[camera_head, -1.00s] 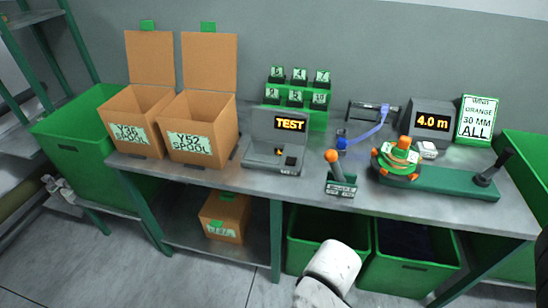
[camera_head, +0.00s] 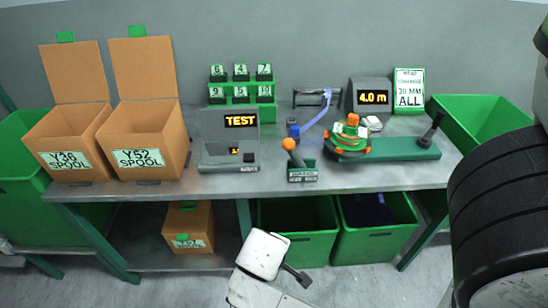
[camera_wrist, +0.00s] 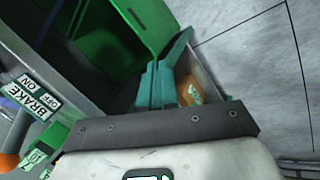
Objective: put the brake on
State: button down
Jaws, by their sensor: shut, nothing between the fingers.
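The brake lever (camera_head: 296,156) stands at the table's front edge in the head view, its orange ball knob (camera_head: 289,144) leaning up and left over a small labelled base (camera_head: 302,175). The wrist view shows the label (camera_wrist: 34,96) reading BRAKE, OFF and ON, turned sideways at the left. The orange knob (camera_wrist: 8,162) is cut by that view's left edge. My gripper (camera_head: 298,279) is shut and empty, low in front of the table, below and apart from the lever.
The table (camera_head: 385,177) also bears a green winder (camera_head: 395,149) right of the lever and a grey TEST unit (camera_head: 229,142) to its left. Green bins (camera_head: 298,238) stand below, beside a table leg (camera_head: 243,221). Open floor lies in front.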

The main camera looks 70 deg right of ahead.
aim_at(294, 154)
jog(key=w+d+r+g+h+b, duration=0.25)
jog(key=w+d+h, duration=0.25)
jog(key=d+h, duration=0.25)
jog(key=w+d+r+n+g+h, duration=0.1)
jog(key=w+d+r+h, duration=0.2)
jog(key=w+r+h, duration=0.4)
notch_tip(294, 154, up, 2)
jog(key=shift+w+r+n, duration=0.1)
jog(key=shift+w+n, duration=0.2)
jog(key=shift+w, duration=0.65)
jog(key=shift+d, duration=0.1)
jog(key=s+p+x, duration=0.2)
jog(key=p+x, duration=0.1)
jog(key=x, duration=0.9)
jog(key=shift+s+r, duration=0.2)
jog(key=shift+s, duration=0.25)
jog(key=shift+r, duration=0.1)
